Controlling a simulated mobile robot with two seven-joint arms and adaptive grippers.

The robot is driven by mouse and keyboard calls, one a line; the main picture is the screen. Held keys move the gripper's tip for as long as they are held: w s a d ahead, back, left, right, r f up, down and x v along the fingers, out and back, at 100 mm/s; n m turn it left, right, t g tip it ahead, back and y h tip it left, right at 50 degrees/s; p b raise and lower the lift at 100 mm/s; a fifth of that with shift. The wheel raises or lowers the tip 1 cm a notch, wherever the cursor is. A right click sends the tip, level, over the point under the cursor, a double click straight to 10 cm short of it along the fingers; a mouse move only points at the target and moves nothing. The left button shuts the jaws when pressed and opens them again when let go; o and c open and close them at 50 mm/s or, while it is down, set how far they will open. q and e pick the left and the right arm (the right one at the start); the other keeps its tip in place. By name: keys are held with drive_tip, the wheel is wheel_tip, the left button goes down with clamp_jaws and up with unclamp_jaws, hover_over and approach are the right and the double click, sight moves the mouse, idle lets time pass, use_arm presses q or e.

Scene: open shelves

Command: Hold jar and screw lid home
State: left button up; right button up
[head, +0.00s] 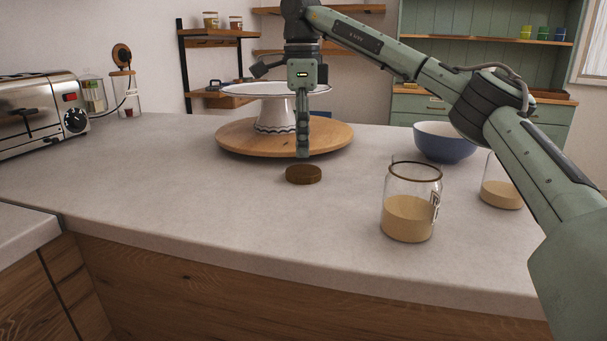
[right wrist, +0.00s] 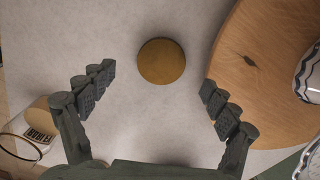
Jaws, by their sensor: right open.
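A round dark brown lid (head: 303,174) lies flat on the counter, left of the jar. It also shows in the right wrist view (right wrist: 161,61), beyond and between the fingers. My right gripper (head: 303,153) points down just above and behind the lid. In the right wrist view it is open (right wrist: 158,79), with nothing between its pads. An open glass jar (head: 408,216) with tan contents and a dark rim stands upright near the front of the counter. A jar with a label shows at the left of the right wrist view (right wrist: 38,138). My left gripper is not in view.
A wooden round board (head: 335,140) bearing a white cake stand (head: 275,115) is close behind the lid. A blue bowl (head: 445,145) and another jar (head: 500,193) stand at the right. A toaster (head: 35,108) is far left. The left-front counter is clear.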

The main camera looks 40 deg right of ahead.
sight(304, 171)
drive_tip(key=shift+d+f, duration=0.15)
drive_tip(key=shift+f, duration=1.15)
drive_tip(key=shift+d+f, duration=0.1)
drive_tip(key=shift+f, duration=1.15)
drive_tip(key=shift+c, duration=0.3)
drive_tip(key=c, duration=0.7)
